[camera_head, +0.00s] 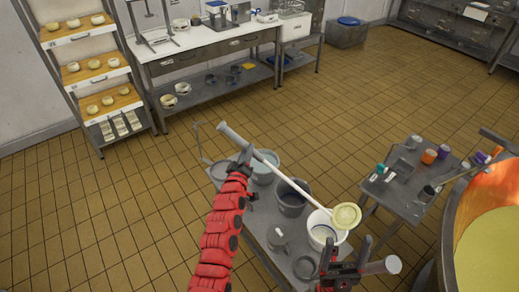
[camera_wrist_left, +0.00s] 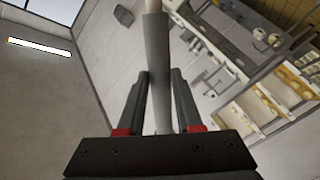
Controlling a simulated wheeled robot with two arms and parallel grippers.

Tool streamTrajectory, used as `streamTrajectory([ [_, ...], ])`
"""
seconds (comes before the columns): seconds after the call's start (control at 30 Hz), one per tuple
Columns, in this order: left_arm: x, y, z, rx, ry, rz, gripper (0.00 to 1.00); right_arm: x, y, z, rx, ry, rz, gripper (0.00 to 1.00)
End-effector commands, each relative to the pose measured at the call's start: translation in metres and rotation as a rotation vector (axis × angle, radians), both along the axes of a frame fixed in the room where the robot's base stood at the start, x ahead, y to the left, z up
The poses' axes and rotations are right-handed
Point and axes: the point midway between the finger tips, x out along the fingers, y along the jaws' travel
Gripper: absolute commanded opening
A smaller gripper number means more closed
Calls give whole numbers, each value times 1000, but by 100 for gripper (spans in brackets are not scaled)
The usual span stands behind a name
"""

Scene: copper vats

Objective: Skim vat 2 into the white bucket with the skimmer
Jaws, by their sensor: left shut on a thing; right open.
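My left gripper (camera_head: 246,156) is shut on the grey handle of the skimmer (camera_head: 281,177). The handle also stands between the fingers (camera_wrist_left: 160,85) in the left wrist view. The skimmer's pale shaft slants down right to a round, yellowish head, which overlaps the right rim of the white bucket (camera_head: 322,239) in the head view; its height above the rim is unclear. The bucket stands on a grey cart. My right gripper (camera_head: 346,252) is open at the bottom, near the bucket. A copper vat (camera_head: 449,235) with pale yellow contents is cut off at right; no number shows.
The grey cart (camera_head: 262,226) also carries a dark grey bucket (camera_head: 291,199), a light bucket (camera_head: 264,169) and a jug (camera_head: 277,239). A small table (camera_head: 408,207) with bottles stands between cart and vat. Shelves and a workbench (camera_head: 210,45) line the back; tiled floor lies clear between.

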Motion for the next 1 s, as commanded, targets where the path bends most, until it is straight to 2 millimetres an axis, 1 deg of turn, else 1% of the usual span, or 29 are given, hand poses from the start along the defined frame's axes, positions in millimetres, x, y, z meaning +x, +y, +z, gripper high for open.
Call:
streamTrajectory([
  [0.03,1,7,-20,-19,2,-1,0,0,0,-21,0,1,0,75],
  [0.1,2,17,-32,-51,3,3,0,0,0,-40,0,1,0,75],
  [0.5,8,65,-86,-209,23,0,0,0,0,-128,0,1,0,75],
  [0.77,11,86,-126,-309,35,2,0,0,0,-185,0,1,0,75],
  [1.0,13,107,-166,-406,48,2,0,0,0,-238,0,1,0,75],
])
